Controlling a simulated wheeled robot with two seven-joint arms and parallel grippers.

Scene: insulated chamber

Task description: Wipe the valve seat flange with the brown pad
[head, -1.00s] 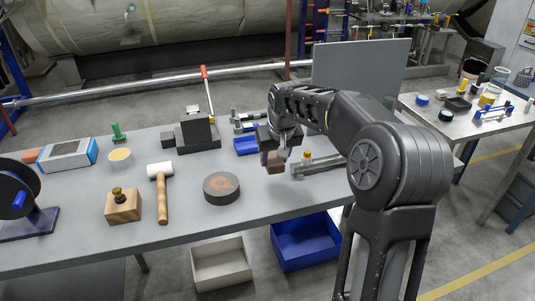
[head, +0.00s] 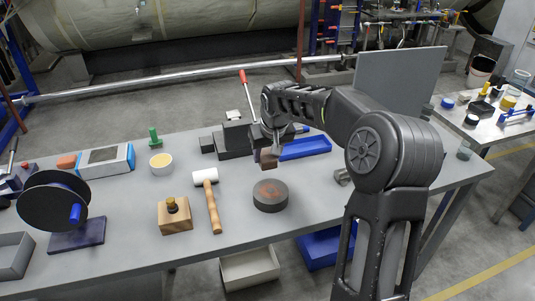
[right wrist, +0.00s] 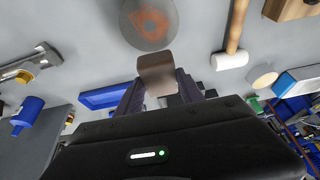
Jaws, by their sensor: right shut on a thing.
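The valve seat flange is a dark grey round disc (head: 270,195) with a reddish-brown stain on top, lying on the grey workbench. It also shows at the top of the right wrist view (right wrist: 147,22). My right gripper (head: 268,150) is shut on the brown pad (head: 268,158), a small brown block, and holds it above the bench, behind the disc. In the right wrist view the pad (right wrist: 156,72) sits between the fingers, with a gap in the picture between it and the disc. My left gripper is not in view.
A white-headed mallet (head: 209,198) and a wooden block with a knob (head: 175,214) lie left of the disc. A blue tray (head: 304,148) and a grey upright panel (head: 398,80) stand behind. A reel (head: 53,200) is at the left. Bench in front of the disc is clear.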

